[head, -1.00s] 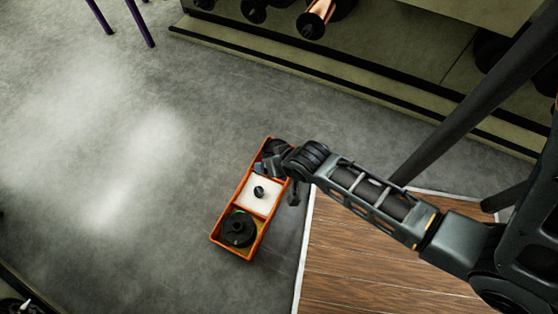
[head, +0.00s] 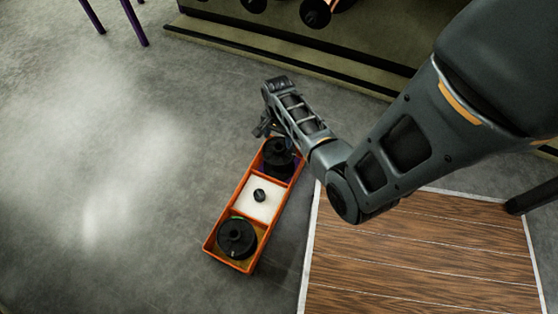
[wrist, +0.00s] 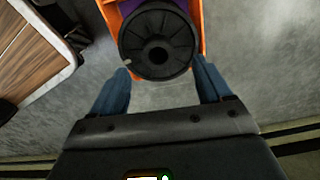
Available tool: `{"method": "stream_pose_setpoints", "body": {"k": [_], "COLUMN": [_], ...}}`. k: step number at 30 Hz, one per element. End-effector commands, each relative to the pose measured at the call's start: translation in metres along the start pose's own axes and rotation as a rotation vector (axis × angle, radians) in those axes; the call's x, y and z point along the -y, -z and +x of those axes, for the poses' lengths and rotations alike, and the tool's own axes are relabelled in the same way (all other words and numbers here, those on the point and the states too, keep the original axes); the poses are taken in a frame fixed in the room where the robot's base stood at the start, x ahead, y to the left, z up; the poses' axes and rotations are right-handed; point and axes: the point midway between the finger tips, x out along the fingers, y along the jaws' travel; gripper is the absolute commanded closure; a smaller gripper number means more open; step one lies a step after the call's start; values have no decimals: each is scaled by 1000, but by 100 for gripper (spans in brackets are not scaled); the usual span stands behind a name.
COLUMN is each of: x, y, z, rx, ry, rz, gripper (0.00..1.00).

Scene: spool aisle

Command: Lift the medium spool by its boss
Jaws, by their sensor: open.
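An orange tray (head: 208,243) with three compartments lies on the floor. A black spool (head: 279,158) sits in its far, purple-lined compartment, and a slightly larger-looking black spool (head: 237,238) sits in the near one. A small black piece (head: 260,195) stands on white in the middle. The far spool looks like the medium one, though size is hard to judge. My gripper (head: 264,128) is beside the tray's far end. In the wrist view, my open gripper (wrist: 162,72) has its blue fingers either side of a black spool's (wrist: 158,45) lower edge, its round boss between and ahead of them.
A wooden platform (head: 420,255) with a pale edge lies right of the tray. A low shelf (head: 300,55) with more spools stands at the back. Purple legs (head: 133,22) stand at upper left. The grey floor left of the tray is clear.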

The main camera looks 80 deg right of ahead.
Motion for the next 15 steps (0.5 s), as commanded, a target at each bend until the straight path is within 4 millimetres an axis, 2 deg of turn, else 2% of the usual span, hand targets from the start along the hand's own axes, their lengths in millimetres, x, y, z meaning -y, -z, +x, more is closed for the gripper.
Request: {"method": "stream_pose_setpoints", "body": {"k": [12, 15], "x": [-3, -3], "y": [3, 3], "z": [49, 52], "rx": [-1, -2], "ry": [1, 2], "rz": [-2, -2], "gripper": [22, 22]}}
